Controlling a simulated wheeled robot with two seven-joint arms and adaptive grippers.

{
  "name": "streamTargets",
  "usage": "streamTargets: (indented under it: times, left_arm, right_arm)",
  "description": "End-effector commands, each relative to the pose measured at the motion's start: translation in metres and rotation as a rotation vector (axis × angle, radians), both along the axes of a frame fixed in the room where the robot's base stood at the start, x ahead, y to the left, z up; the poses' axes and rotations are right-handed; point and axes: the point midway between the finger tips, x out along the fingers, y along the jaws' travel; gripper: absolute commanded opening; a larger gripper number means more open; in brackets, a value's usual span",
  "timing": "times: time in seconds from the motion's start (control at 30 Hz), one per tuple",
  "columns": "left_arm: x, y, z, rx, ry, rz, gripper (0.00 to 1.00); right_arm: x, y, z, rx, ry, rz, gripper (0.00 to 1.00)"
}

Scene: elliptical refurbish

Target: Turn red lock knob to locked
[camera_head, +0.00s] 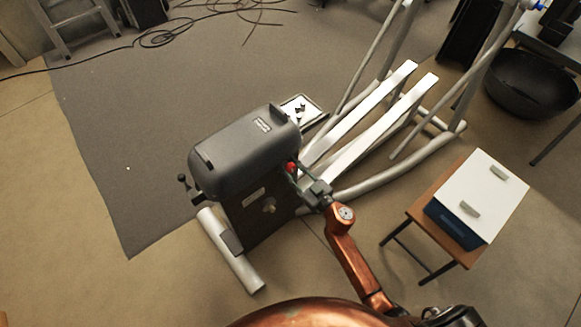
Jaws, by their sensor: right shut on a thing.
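A small red lock knob (291,167) sits on the side of the elliptical trainer's dark grey housing (243,150), at its right edge in the head view. My right gripper (298,175) reaches up to the knob from below, at the end of my copper-coloured right arm. It is shut on the knob, and its fingers hide part of it. The knob's turn position is too small to read. My left gripper is not in the head view.
The elliptical's white pedal bars (362,115) and grey tubes lie to the right. A small wooden table (424,208) carries a blue box with a white lid (485,195). A black bowl (532,85) and loose cables (185,30) are farther back. Floor at the left is clear.

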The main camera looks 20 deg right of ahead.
Motion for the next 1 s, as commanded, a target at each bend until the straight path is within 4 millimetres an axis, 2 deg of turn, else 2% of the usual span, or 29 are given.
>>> streamTargets:
  times: [0.67,1.0]
  left_arm:
    - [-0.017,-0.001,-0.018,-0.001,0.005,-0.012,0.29]
    - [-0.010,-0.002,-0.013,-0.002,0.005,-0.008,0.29]
  right_arm:
    - [-0.001,0.003,-0.002,-0.566,-0.204,0.002,0.05]
    - [-0.002,0.004,-0.004,-0.872,-0.316,0.003,0.05]
